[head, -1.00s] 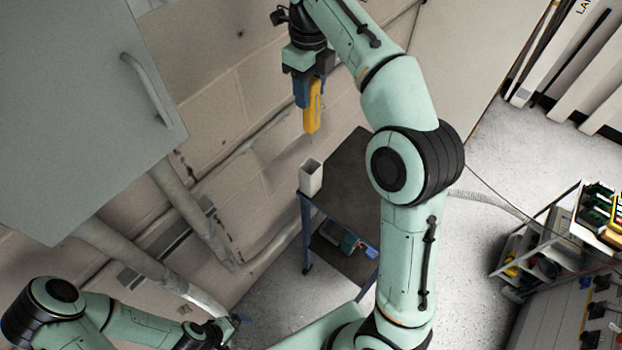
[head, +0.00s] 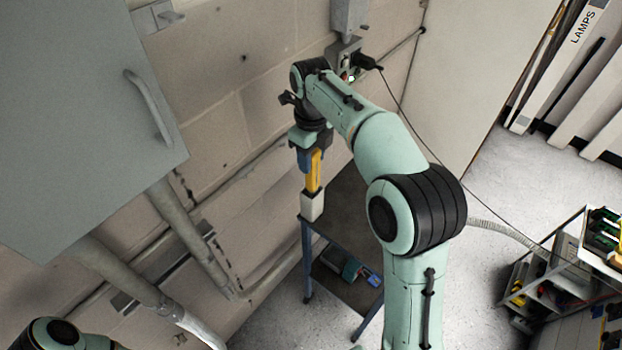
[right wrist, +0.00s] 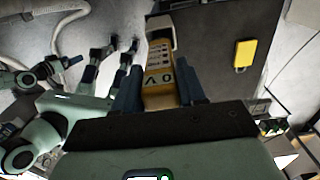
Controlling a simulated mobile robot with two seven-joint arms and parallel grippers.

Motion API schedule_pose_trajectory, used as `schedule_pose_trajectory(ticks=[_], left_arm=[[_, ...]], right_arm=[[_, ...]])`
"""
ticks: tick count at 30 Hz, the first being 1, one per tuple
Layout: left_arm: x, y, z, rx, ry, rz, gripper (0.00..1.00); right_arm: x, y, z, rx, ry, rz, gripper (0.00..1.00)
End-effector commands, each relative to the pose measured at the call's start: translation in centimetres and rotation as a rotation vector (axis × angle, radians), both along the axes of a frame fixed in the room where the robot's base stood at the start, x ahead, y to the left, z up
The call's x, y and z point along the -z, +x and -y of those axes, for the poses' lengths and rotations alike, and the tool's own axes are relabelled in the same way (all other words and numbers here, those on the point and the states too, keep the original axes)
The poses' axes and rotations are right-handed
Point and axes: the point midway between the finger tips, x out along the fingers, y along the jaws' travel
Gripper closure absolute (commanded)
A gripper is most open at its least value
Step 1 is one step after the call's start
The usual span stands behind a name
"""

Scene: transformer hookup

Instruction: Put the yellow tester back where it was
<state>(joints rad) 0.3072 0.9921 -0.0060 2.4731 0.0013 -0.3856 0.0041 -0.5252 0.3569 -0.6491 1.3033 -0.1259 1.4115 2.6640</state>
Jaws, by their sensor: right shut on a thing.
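My right gripper (head: 313,160) is shut on the yellow tester (head: 313,178), which points down. The white open-topped holder (head: 312,206) stands at the near left corner of a dark-topped table (head: 345,205). The tester's lower end is at the holder's mouth; its tip is hidden, and I cannot tell how deep it sits. In the right wrist view the tester (right wrist: 160,75) is between the blue fingers, with the white holder (right wrist: 160,27) at its far end. What looks like my left gripper (right wrist: 47,69) is small at the left there; its jaws are unclear.
A yellow flat object (right wrist: 245,53) lies on the table top in the right wrist view. A grey cabinet (head: 90,110) hangs at the left. A wall box with a cable (head: 348,18) is above my right arm. A cart (head: 550,262) stands at the right.

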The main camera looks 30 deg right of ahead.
Motion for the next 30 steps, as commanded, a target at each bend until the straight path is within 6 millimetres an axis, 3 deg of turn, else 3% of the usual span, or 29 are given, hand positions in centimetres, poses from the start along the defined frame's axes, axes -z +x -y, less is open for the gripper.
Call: schedule_pose_trajectory(ticks=[3, 10, 17, 29, 30], left_arm=[[0.6, -0.5, 0.0, 0.0, 0.0, -0.006, 0.0], [0.8, -0.7, 0.0, 0.0, 0.001, -0.008, 0.0], [1.6, -1.4, 0.0, 0.0, 0.0, -0.016, 0.0], [1.7, -1.5, 0.0, 0.0, 0.0, -0.017, 0.0], [1.7, -1.5, 0.0, 0.0, 0.0, -0.017, 0.0]], right_arm=[[2.0, 0.0, 0.0, 0.0, 0.0, 0.0, 0.9], [3.5, 0.1, 0.0, -0.001, 0.0, 0.001, 0.9], [6.8, 0.0, 0.0, 0.0, 0.001, 0.0, 0.9], [7.2, 0.1, 0.0, -0.001, 0.0, 0.002, 0.9], [7.3, 0.1, 0.0, -0.001, 0.001, 0.002, 0.53]])
